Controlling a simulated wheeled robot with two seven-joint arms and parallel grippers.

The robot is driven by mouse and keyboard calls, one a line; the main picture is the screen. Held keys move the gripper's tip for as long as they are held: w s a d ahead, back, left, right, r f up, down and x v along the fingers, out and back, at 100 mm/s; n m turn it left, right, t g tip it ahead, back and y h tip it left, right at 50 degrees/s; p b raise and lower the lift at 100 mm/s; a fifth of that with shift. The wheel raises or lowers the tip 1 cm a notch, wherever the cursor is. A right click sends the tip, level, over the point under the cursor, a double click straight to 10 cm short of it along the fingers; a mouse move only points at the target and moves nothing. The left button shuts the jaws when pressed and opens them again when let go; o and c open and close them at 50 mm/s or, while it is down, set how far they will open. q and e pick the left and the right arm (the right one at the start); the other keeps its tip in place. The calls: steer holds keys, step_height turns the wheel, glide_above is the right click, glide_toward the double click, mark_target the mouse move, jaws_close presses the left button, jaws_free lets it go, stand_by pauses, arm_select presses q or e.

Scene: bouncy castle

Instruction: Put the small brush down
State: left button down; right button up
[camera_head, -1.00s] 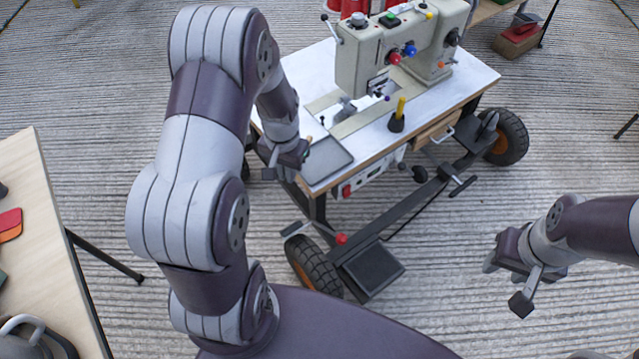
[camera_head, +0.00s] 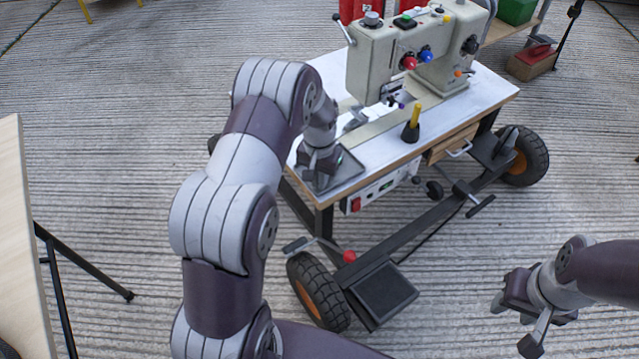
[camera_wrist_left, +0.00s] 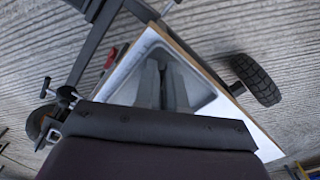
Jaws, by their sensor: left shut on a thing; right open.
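My left gripper (camera_head: 319,172) is low over the dark grey tray (camera_head: 348,172) at the near left corner of the white sewing table (camera_head: 372,145). In the left wrist view its two fingers (camera_wrist_left: 163,84) point down at the tray, close together. It is shut on the small brush, which is mostly hidden by the fingers and wrist; I cannot tell whether it touches the tray. My right gripper (camera_head: 513,325) is open and empty, over the floor at the lower right.
A beige sewing machine (camera_head: 372,62) stands on the table behind the tray. A black cone with a yellow top (camera_head: 412,125) stands upright right of my left gripper. The table frame has black wheels (camera_head: 318,292). A pale wooden table (camera_head: 18,240) is at the far left.

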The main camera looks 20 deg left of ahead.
arm_select(q)
steer(key=shift+f, duration=0.15)
steer(key=shift+f, duration=0.15)
steer(key=c, duration=1.5)
jaws_free()
step_height(320, 180, up, 12)
steer(key=p, duration=0.6)
steer(key=s+d+r, duration=0.2)
steer(key=s+d, duration=0.2)
steer(key=s, duration=0.5)
steer(key=s+d+r+t, duration=0.1)
steer(key=s+d+r, duration=0.2)
steer(key=s, duration=0.7)
steer(key=shift+s+d+r, duration=0.15)
steer(key=shift+d+r, duration=0.2)
